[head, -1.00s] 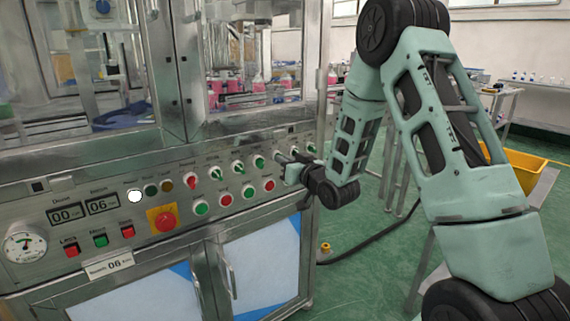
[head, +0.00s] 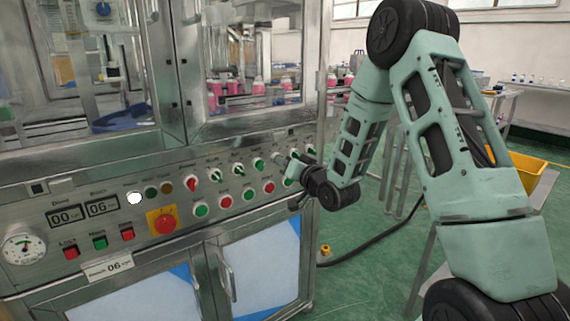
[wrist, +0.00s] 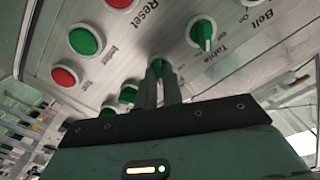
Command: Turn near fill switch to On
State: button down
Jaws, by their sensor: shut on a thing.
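My gripper (wrist: 160,70) is at the front panel of the machine, with its two fingers closed around a green switch knob (wrist: 158,64). The label of this knob is not readable. In the head view my gripper (head: 279,158) reaches the upper row of switches from the right, and its fingers hide the held knob there. Beside it in the wrist view is a green knob (wrist: 202,33) labelled Table, with its pointer roughly upright in the picture. Which way the held knob points cannot be told.
A row of green and red push buttons (head: 225,201) lies just below the switches. A red emergency stop (head: 164,222) on yellow is farther left. Two more green knobs (wrist: 127,94) sit beside my fingers in the wrist view. Free floor (head: 370,270) lies right of the cabinet.

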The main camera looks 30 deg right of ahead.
jog(key=c, duration=1.5)
grip_release()
jog(key=shift+c, duration=0.2)
jog(key=s+p, duration=1.5)
jog(key=s, duration=0.2)
jog(key=shift+s+d, duration=0.25)
jog(key=shift+d, duration=0.05)
